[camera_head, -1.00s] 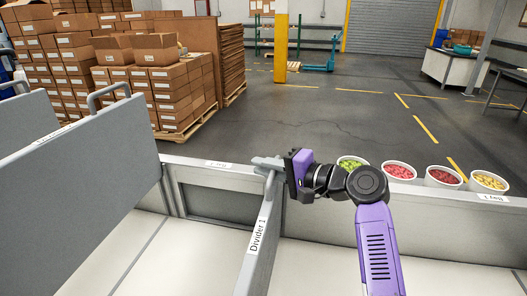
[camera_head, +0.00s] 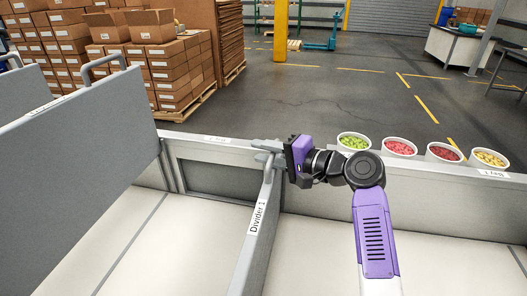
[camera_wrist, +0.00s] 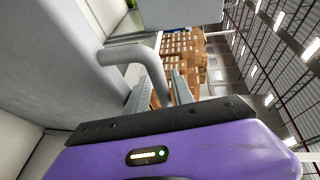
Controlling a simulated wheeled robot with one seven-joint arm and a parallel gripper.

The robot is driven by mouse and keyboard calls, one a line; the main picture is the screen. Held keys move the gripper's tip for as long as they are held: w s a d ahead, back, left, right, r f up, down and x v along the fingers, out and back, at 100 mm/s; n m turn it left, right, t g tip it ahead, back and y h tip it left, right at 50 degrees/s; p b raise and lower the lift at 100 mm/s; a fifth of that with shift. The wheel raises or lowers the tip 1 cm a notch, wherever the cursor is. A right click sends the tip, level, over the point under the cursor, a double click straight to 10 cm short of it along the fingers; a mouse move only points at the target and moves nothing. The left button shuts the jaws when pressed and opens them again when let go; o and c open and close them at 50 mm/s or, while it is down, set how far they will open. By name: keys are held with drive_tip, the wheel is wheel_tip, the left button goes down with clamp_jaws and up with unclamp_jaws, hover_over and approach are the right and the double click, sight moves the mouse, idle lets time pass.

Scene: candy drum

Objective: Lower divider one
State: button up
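Divider 1 (camera_head: 258,220) is a grey upright panel with a white label, left of my arm. Its top edge is about level with the rim of the bin's far wall. My gripper (camera_head: 268,152) is at the far top end of the divider. In the wrist view, the divider's grey bar handle (camera_wrist: 122,53) curves down between my two fingers (camera_wrist: 163,92). The fingers look spread on either side of the handle. Whether either touches it is hard to tell. The head view largely hides the handle behind the fingers.
A taller grey divider (camera_head: 70,135) with a bar handle stands raised at the left. Several white tubs of coloured candy (camera_head: 399,148) line up beyond the bin's far wall (camera_head: 420,175). The compartment floor (camera_head: 440,262) right of Divider 1 is empty. Stacked boxes (camera_head: 150,70) stand behind.

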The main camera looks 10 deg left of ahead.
drive_tip(key=shift+f, duration=0.1)
drive_tip(key=v, duration=0.8)
drive_tip(key=shift+a, duration=0.1)
